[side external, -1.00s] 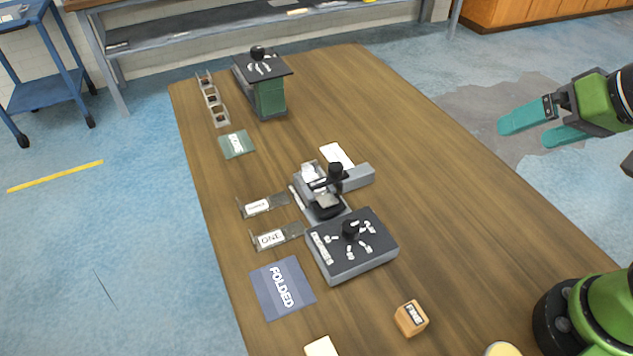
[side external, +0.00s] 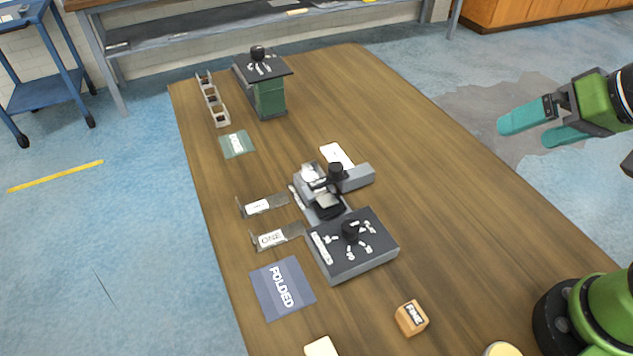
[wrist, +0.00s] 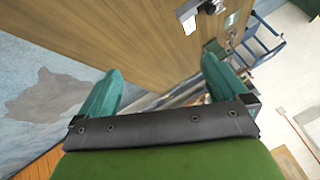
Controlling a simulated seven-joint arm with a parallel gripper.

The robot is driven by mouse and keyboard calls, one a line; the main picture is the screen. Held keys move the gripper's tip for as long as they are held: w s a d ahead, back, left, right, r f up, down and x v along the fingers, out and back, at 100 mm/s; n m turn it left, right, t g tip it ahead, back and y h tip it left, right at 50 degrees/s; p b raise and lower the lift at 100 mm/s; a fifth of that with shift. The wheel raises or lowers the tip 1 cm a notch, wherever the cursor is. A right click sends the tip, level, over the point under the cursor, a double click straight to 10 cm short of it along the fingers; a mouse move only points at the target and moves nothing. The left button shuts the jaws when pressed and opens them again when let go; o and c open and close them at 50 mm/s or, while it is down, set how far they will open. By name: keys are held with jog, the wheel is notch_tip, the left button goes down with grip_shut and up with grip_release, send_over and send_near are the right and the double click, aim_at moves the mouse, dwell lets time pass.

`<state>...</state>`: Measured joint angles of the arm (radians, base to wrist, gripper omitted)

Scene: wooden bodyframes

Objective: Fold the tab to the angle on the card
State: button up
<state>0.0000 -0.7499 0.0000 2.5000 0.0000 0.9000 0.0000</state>
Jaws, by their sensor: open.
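My gripper (side external: 541,128) is open and empty, held high at the right, well away from the devices; its two teal fingers also stand apart in the wrist view (wrist: 163,72). A grey folding device (side external: 356,178) with a black knob stands mid-table. A small pale metal piece (side external: 327,200), possibly the tab, sits in it; its angle is too small to read. A white card (side external: 337,155) lies behind the device, its marking unreadable. A dark box with a dial knob (side external: 350,228) and white labels stands in front of it.
A blue mat marked FOLDED (side external: 283,288), two labelled clear holders (side external: 263,206) and a wooden block (side external: 411,318) lie nearby. A green stand (side external: 268,95), a slotted rack (side external: 212,101) and a green mat (side external: 237,144) are at the far end. The table's right side is clear.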

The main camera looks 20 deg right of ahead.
jog(key=shift+c, duration=1.1)
jog(key=a, duration=0.1)
jog(key=w+a+f+n+g, duration=0.1)
jog(key=w+a+n+g, duration=0.1)
jog(key=a, duration=0.1)
jog(key=shift+f+y, duration=0.3)
jog(key=c, duration=0.5)
jog(key=n+g+h, duration=0.3)
jog(key=n+g, duration=0.2)
jog(key=n, duration=1.8)
send_over(351, 225)
notch_tip(351, 225, down, 2)
jog(key=f, duration=0.1)
jog(key=shift+c, duration=0.2)
notch_tip(351, 225, down, 16)
jog(key=shift+r, duration=0.2)
jog(key=c, duration=1)
